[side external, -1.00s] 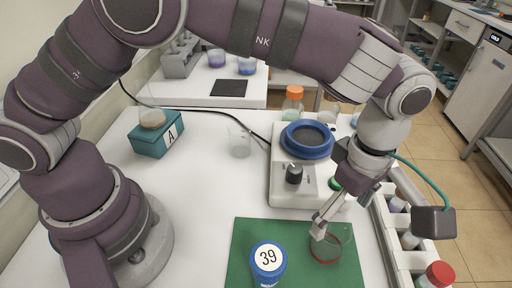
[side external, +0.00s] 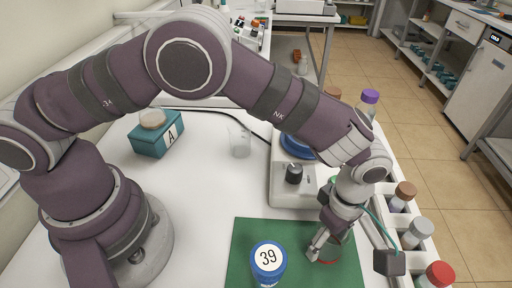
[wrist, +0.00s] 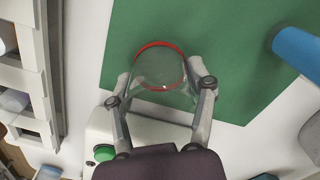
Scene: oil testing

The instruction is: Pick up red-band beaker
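The red-band beaker (side external: 329,252) is clear glass with a red ring low on it and stands on the green mat (side external: 250,228). In the wrist view the beaker (wrist: 159,68) sits between the two fingers of my gripper (wrist: 160,80). The fingers are spread wide, one on each side of the glass and very close to it; I cannot tell whether either one touches. In the side view my gripper (side external: 322,245) is low over the mat, and its near finger and wrist partly hide the beaker.
A white device with a knob (side external: 293,190) is behind. A white rack of capped bottles (side external: 405,245) runs along the right. A teal box (side external: 157,140) and clear beaker (side external: 240,142) stand farther back.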

